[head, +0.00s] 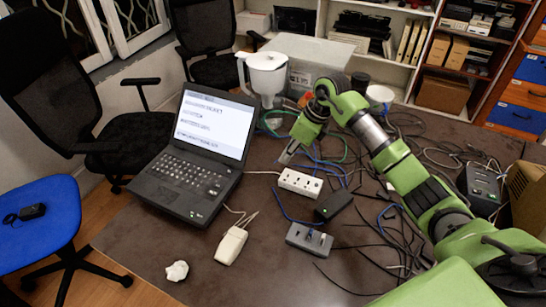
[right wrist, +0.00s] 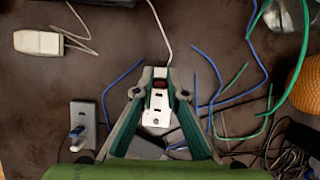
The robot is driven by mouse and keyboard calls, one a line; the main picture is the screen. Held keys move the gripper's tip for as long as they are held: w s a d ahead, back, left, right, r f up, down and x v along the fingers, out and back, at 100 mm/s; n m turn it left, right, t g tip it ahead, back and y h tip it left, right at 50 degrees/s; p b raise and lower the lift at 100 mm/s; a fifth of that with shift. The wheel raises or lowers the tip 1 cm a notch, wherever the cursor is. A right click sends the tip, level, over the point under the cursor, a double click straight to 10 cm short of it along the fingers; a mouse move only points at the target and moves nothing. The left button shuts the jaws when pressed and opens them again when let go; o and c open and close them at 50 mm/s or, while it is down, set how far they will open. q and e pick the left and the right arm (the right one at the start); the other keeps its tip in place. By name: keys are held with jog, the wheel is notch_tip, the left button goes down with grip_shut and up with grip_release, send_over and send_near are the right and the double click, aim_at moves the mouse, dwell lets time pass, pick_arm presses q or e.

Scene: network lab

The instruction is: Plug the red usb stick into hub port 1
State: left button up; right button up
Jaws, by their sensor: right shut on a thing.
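The stick cannot be made out in the head view. The grey usb hub (head: 310,240) lies nearer the front of the table, apart from the gripper, with a blue plug in it. The hub (right wrist: 83,124) is at the left in the right wrist view. Its port numbers cannot be read. My left gripper is not in view.
The white power strip (head: 300,182) and a black box (head: 334,205) lie between the gripper and the hub. An open laptop (head: 196,158) stands left. Loose cables cover the right. A white adapter (head: 231,246) and a crumpled white piece (head: 177,271) lie at the front left.

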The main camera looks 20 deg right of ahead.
jog(key=shift+d+f+m, duration=0.3)
jog(key=shift+d, duration=0.05)
jog(key=b, duration=0.3)
send_over(284, 174)
jog(key=s, duration=0.1)
jog(key=shift+s+d+f, duration=0.1)
jog(key=shift+d+f, duration=0.15)
jog(key=shift+f, duration=0.9)
jog(key=shift+s+d+f, duration=0.1)
jog(key=shift+d+f, duration=0.1)
jog(key=shift+f, duration=0.95)
jog(key=shift+f+b, duration=0.85)
jog(key=o, duration=0.8)
jog(key=shift+o, duration=0.2)
